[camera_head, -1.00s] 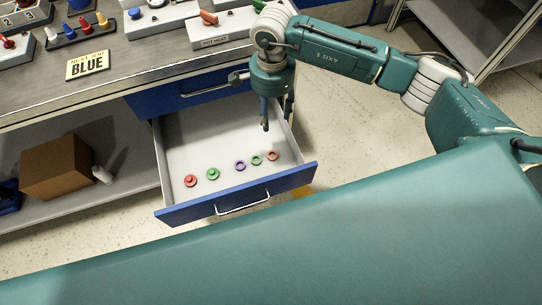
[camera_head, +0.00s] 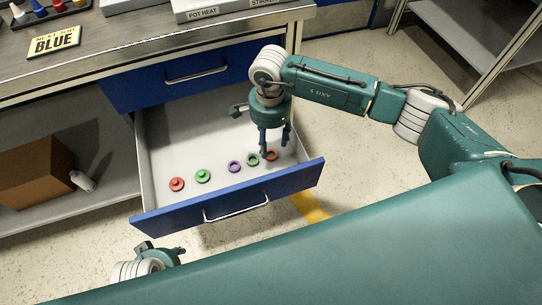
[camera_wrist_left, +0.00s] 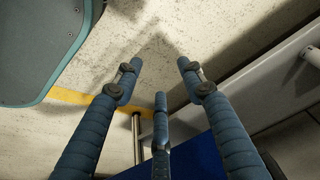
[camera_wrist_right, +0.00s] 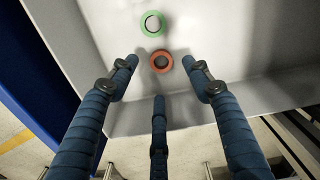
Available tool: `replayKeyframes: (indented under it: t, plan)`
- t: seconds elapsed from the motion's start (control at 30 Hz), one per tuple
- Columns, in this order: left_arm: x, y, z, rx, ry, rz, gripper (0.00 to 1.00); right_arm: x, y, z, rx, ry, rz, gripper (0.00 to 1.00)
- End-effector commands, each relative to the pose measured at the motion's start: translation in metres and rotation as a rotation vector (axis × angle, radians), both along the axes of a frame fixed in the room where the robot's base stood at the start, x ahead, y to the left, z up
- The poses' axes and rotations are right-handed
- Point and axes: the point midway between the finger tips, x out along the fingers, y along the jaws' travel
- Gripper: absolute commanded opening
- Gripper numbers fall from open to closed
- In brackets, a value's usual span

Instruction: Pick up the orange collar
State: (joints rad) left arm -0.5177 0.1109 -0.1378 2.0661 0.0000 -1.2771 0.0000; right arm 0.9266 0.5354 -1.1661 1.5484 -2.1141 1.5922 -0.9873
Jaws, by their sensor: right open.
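The orange collar (camera_head: 273,156) lies flat at the right end of a row in the open drawer (camera_head: 165,140). In the right wrist view the orange collar (camera_wrist_right: 152,64) is a ring just beyond and between the fingertips. My right gripper (camera_head: 275,147) points down over the drawer's right end. Its fingers (camera_wrist_right: 158,72) are spread and empty, and do not visibly hold the collar. One finger partly overlaps the row in the head view. My left gripper (camera_wrist_left: 160,75) has its fingers apart with nothing between them, over the floor and the drawer's blue front.
Beside the orange collar lie a green ring (camera_head: 253,160), a purple ring (camera_head: 233,167), a green knobbed piece (camera_head: 203,176) and a red one (camera_head: 177,184). The drawer front (camera_head: 170,217) and side walls rise around them. The bench (camera_head: 110,60) overhangs behind.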

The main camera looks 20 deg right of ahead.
Motion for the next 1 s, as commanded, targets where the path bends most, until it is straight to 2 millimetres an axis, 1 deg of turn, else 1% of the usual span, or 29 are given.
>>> replayKeyframes:
  t: [0.03,0.17,0.4,0.5,0.77,0.93,0.97,1.0]
  plan:
    - [0.0,0.0,0.002,0.0,-0.001,0.0,0.4,0.0,0.0,-0.005,-0.001,0.002,-0.001,0.49]
    - [0.0,0.0,0.006,0.0,-0.003,0.0,0.4,0.0,0.0,-0.014,0.0,0.001,0.0,0.49]
    - [0.0,0.001,0.025,0.0,-0.014,0.002,0.4,0.0,0.001,-0.05,0.0,0.002,-0.001,0.49]
    - [-0.001,0.001,0.031,0.0,-0.016,0.002,0.4,0.0,0.001,-0.059,0.0,0.001,0.0,0.49]
    - [-0.001,0.001,0.034,-0.001,-0.016,0.003,0.4,0.001,0.001,-0.061,0.0,0.0,0.001,0.49]
    - [-0.001,0.001,0.034,-0.001,-0.016,0.003,0.4,0.001,0.001,-0.06,0.0,0.0,0.001,0.23]
    - [-0.001,0.001,0.034,-0.001,-0.016,0.003,0.4,0.001,0.001,-0.06,0.0,0.0,0.001,0.2]
    - [-0.001,0.001,0.034,-0.001,-0.016,0.003,0.4,0.001,0.001,-0.06,-0.001,0.0,0.001,0.2]
